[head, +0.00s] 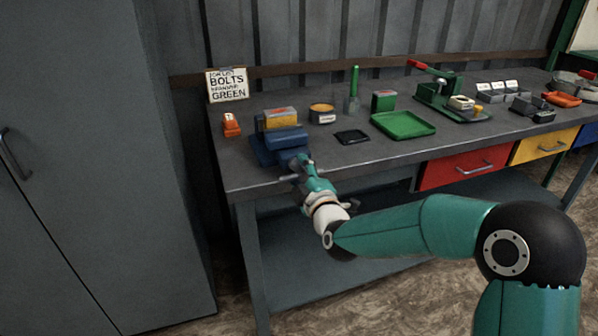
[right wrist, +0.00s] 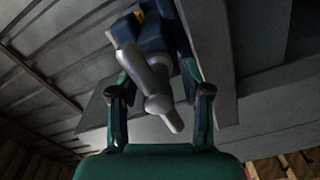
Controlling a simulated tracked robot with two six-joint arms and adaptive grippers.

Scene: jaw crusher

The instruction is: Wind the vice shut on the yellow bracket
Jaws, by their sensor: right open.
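The blue vice (head: 278,146) stands at the left front of the bench, and its body shows at the top of the right wrist view (right wrist: 157,35). The yellow bracket (head: 281,118) sits upright at the vice's jaws; a small yellow bit of it (right wrist: 139,14) shows in the wrist view. The grey handle bar (head: 289,178) is at the vice's front and slants between my fingers in the wrist view (right wrist: 150,80). My right gripper (head: 304,166) is open, with one finger on each side of the handle; I cannot tell if either touches it. My left gripper is not in view.
An orange object (head: 231,125) and a bolts sign (head: 227,85) are left of the vice. To its right are a round tin (head: 322,114), a black tray (head: 352,137) and a green tray (head: 404,125).

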